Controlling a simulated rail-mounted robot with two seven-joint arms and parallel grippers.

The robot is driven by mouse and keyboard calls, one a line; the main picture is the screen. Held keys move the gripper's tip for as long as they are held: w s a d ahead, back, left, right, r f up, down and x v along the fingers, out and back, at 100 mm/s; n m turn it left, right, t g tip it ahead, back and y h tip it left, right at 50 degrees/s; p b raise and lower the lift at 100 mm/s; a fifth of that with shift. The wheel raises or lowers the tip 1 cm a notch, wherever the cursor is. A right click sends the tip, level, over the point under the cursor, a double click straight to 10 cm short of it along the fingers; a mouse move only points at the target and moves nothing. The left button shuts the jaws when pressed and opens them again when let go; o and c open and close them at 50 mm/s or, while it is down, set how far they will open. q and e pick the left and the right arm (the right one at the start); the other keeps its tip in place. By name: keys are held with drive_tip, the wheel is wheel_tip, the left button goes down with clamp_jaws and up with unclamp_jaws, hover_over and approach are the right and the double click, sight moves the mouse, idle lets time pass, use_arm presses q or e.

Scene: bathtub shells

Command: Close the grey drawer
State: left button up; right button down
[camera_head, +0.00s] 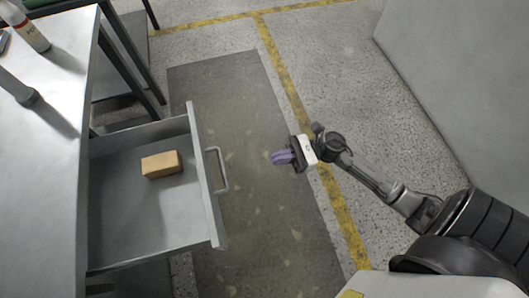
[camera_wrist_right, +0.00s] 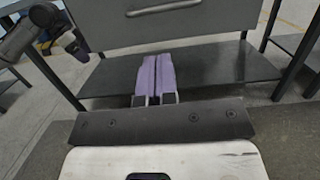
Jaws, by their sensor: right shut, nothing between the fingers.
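The grey drawer (camera_head: 206,185) is pulled well out from the left table in the head view. Its silver handle (camera_head: 218,168) is on its outer face. My right gripper (camera_head: 277,157) is shut and empty, its purple fingers apart from the handle, to its right. In the right wrist view its purple fingers (camera_wrist_right: 155,75) lie side by side. The drawer front (camera_wrist_right: 200,22) and handle (camera_wrist_right: 163,9) are beyond them. Part of my left gripper (camera_wrist_right: 78,48) shows at upper left there, too unclear to read its opening.
A tan block (camera_head: 161,164) lies inside the drawer. A bottle (camera_head: 30,32) stands on the table (camera_head: 50,140). The floor mat (camera_head: 240,240) between drawer and gripper is clear. A grey panel (camera_head: 450,70) stands at right.

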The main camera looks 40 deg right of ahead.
drive_tip(key=b+x, duration=0.2)
drive_tip(key=x, duration=1)
drive_tip(key=shift+a, duration=0.25)
drive_tip(key=shift+r, duration=0.1)
drive_tip(key=shift+w+a, duration=0.1)
